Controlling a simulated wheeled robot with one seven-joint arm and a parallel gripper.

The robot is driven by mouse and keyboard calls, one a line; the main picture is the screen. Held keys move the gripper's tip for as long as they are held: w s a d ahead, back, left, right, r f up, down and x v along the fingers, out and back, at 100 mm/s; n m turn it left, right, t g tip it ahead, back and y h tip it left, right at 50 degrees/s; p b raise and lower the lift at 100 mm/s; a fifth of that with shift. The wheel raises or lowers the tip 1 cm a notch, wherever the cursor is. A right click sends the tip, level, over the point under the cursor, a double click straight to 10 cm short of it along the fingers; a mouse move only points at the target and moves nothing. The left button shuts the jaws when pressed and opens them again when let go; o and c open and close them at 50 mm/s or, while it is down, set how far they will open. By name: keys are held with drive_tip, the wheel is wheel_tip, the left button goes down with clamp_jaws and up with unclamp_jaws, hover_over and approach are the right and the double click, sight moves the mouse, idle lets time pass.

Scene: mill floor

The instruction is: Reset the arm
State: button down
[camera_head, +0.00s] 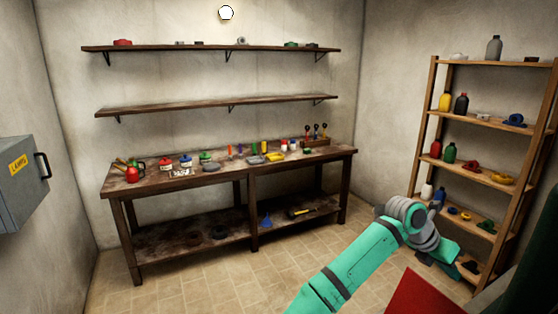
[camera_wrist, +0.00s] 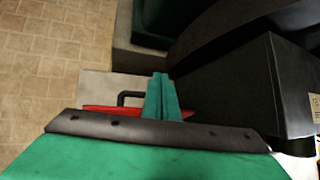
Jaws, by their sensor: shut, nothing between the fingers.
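My arm (camera_head: 360,258) is teal and grey and reaches up from the bottom of the head view, with its elbow bent in front of the wooden rack. Its end folds down to the right, and the fingertips cannot be made out there. In the wrist view my gripper (camera_wrist: 162,98) shows as teal fingers pressed together, shut and empty.
A workbench (camera_head: 185,181) with bottles and tools stands at the back wall under two shelves (camera_head: 215,104). A wooden rack (camera_head: 433,108) with bottles stands at right, close behind my arm. A grey cabinet (camera_head: 15,195) hangs at left. The tiled floor (camera_head: 210,285) is clear at centre.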

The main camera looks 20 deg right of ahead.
drive_tip(key=s+a+f+n+g+h, duration=0.1)
drive_tip(key=s+a+n+g+h, duration=0.3)
drive_tip(key=s+g+h, duration=0.6)
drive_tip(key=w+a+f+n+t+y, duration=0.1)
drive_tip(key=a+f+n+t, duration=0.2)
drive_tip(key=a+n+t, duration=0.85)
drive_tip(key=w+a+f+n+t, duration=0.1)
drive_tip(key=a+f+n+t, duration=0.2)
drive_tip(key=a+n+t, duration=0.8)
drive_tip(key=w+a+f+n+t+y, duration=0.1)
drive_tip(key=w+a+f+n+t, duration=0.15)
drive_tip(key=a+n+t, duration=0.85)
drive_tip(key=s+a+f+n+g+y, duration=0.2)
drive_tip(key=s+a+f+n+y, duration=0.2)
drive_tip(key=a, duration=0.4)
drive_tip(key=s+a+f+n+g+y, duration=0.1)
drive_tip(key=s+a+f+n+y, duration=0.4)
drive_tip(key=s+a, duration=0.4)
drive_tip(key=s+a+f+n+g+y, duration=0.2)
drive_tip(key=s+a+f+n+y, duration=0.2)
drive_tip(key=s+a+n+y, duration=0.2)
drive_tip(key=shift+s+a+f+g+y, duration=0.35)
drive_tip(key=shift+a+y, duration=0.25)
drive_tip(key=shift+a, duration=0.65)
drive_tip(key=shift+n, duration=0.25)
